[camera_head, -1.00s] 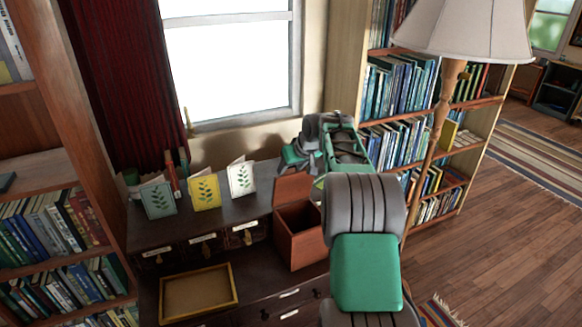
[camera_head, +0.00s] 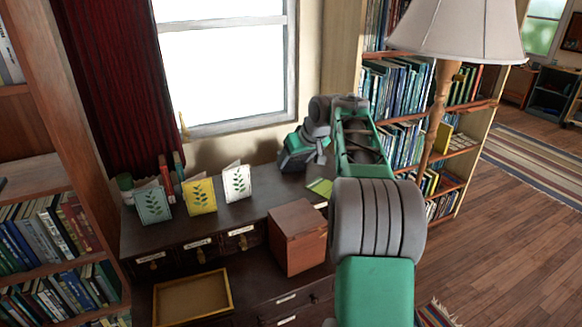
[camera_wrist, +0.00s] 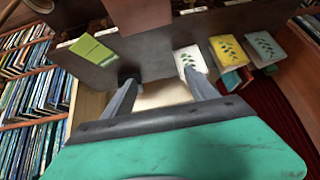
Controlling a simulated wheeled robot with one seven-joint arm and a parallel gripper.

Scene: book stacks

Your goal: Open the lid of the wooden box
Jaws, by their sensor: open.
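The reddish-brown wooden box (camera_head: 299,252) stands at the right side of the desk. Its lid (camera_head: 297,218) lies flat over the top, so the inside is hidden. In the wrist view the box (camera_wrist: 138,16) shows at the top edge, beyond the fingers. My gripper (camera_head: 305,150) is behind the box and above it in the picture, near the window wall, and not touching it. In the wrist view my gripper (camera_wrist: 160,85) has its two fingers spread with nothing between them.
Three leaf-pattern cards, including a yellow one (camera_head: 200,196), stand left of the box. A yellow-green pad (camera_head: 320,187) lies behind it. An empty wooden tray (camera_head: 192,298) is at front left. A floor lamp (camera_head: 440,110) and bookshelf stand right.

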